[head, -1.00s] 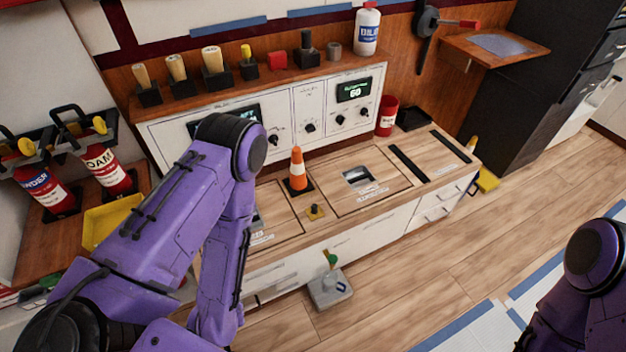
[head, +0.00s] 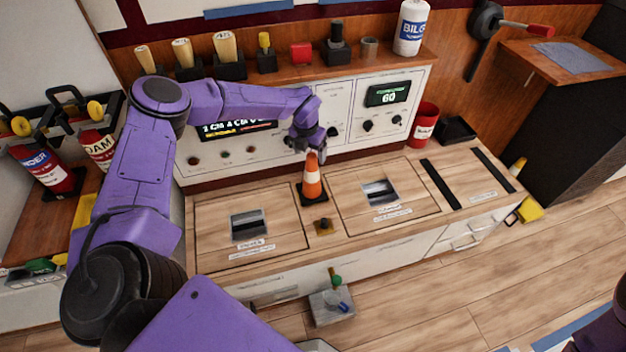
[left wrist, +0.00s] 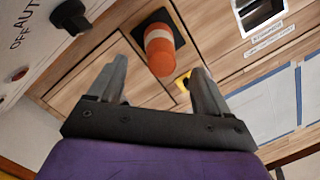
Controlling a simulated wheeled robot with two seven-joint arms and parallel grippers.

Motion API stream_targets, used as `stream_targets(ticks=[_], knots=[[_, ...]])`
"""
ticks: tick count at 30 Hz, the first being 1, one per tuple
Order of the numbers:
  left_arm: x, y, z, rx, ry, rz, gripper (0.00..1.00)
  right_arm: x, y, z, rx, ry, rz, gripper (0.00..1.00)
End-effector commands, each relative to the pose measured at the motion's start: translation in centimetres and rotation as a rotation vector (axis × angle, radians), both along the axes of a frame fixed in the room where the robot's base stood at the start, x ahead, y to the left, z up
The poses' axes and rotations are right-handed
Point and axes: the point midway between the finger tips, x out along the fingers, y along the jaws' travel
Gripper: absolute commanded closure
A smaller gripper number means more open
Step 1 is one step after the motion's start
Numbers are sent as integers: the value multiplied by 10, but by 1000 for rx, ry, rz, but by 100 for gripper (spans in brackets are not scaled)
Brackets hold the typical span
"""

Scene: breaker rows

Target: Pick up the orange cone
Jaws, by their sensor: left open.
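The orange cone (head: 312,180) has a white band and a dark square base. It stands upright on the wooden counter (head: 218,205) between two framed panels. My left gripper (head: 308,148) is at the cone's top, just above and behind it in the head view. In the left wrist view, the cone (left wrist: 160,50) shows beyond and between the two spread fingers of the left gripper (left wrist: 158,88), with nothing held. Whether a finger touches the cone cannot be told. My right gripper is not in view.
A control panel with knobs and a green display (head: 388,94) rises behind the counter. A small yellow-based knob (head: 323,226) sits in front of the cone. A red container (head: 424,124) stands at the back right. The shelf above holds several handles and a white bottle (head: 411,28).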

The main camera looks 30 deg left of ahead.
Motion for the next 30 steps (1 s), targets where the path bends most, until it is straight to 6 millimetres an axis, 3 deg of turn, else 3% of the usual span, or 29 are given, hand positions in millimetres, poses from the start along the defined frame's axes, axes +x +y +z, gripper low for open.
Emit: stream_targets(ticks=[9, 18, 20, 24, 26, 30], knots=[[7, -1, -52, 3, 5, -2, 22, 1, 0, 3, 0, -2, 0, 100], [9, 0, -61, 3, 2, -2, 22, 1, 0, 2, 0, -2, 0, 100], [9, 0, -61, 3, 2, -2, 38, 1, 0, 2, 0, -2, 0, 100], [9, 0, -61, 3, 2, -2, 83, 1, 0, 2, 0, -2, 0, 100], [9, 0, -61, 3, 2, -2, 100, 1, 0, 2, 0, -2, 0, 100], [9, 0, -60, 2, 1, -3, 100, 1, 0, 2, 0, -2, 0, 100]])
